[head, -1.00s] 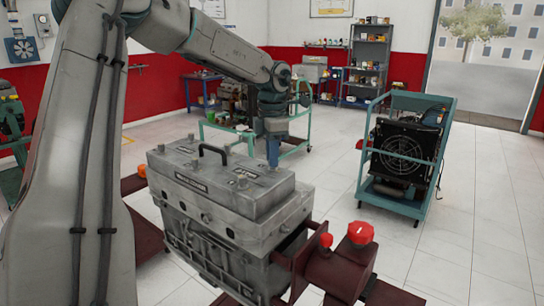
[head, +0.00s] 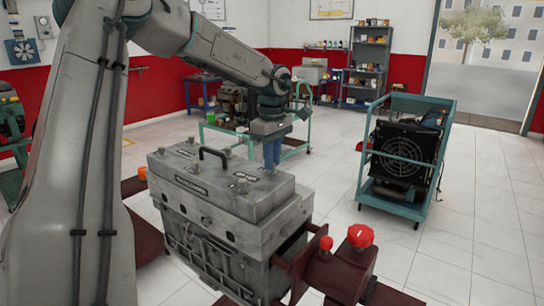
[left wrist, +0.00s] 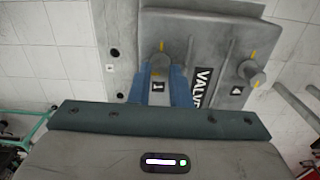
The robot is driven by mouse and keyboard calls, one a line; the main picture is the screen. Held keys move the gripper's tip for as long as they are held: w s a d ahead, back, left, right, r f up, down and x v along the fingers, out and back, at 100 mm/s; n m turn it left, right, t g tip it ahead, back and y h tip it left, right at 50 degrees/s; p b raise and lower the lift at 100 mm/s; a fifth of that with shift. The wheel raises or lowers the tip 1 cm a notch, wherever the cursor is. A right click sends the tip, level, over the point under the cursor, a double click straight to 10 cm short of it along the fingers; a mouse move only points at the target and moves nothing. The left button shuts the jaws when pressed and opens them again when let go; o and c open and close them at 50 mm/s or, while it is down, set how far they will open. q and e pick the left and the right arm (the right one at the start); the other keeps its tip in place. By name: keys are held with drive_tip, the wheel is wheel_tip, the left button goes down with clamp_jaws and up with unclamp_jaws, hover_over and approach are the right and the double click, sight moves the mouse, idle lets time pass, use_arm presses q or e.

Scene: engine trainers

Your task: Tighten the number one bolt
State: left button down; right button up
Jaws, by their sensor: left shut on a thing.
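The grey engine (head: 225,235) sits in the middle of the head view, with a grey valve cover (head: 215,188) and black handle on top. In the left wrist view, the number one bolt (left wrist: 160,63) is a grey cylinder with a yellow mark, beside a "1" label (left wrist: 158,86). My left gripper (head: 271,165) points down at the cover's far right corner. Its blue fingers, also in the left wrist view (left wrist: 159,78), are shut around the bolt. The number four bolt (left wrist: 250,73) stands to the right, also with a yellow mark. My right gripper is not in view.
A dark red stand (head: 340,272) with red knobs (head: 360,235) holds the engine at the front right. A teal cart (head: 403,160) with a radiator and fan stands to the right. Another green-framed cart (head: 300,125) is behind. White tiled floor lies open around them.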

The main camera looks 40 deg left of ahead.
use_arm(q)
drive_tip(key=m, duration=0.3)
drive_tip(key=shift+m, duration=0.4)
drive_tip(key=m+p, duration=0.1)
drive_tip(key=m, duration=0.1)
drive_tip(key=shift+m, duration=0.3)
drive_tip(key=m, duration=0.2)
drive_tip(key=shift+m, duration=0.4)
drive_tip(key=m+p, duration=0.1)
drive_tip(key=m, duration=0.2)
drive_tip(key=shift+m, duration=0.3)
drive_tip(key=shift+r+m+p, duration=0.1)
drive_tip(key=shift+m+p, duration=0.5)
drive_tip(key=shift+m, duration=0.2)
drive_tip(key=m+p, duration=0.2)
drive_tip(key=p, duration=0.1)
drive_tip(key=shift+r, duration=0.1)
drive_tip(key=shift+m+p, duration=0.6)
drive_tip(key=shift+p, duration=0.25)
drive_tip(key=shift+f, duration=0.25)
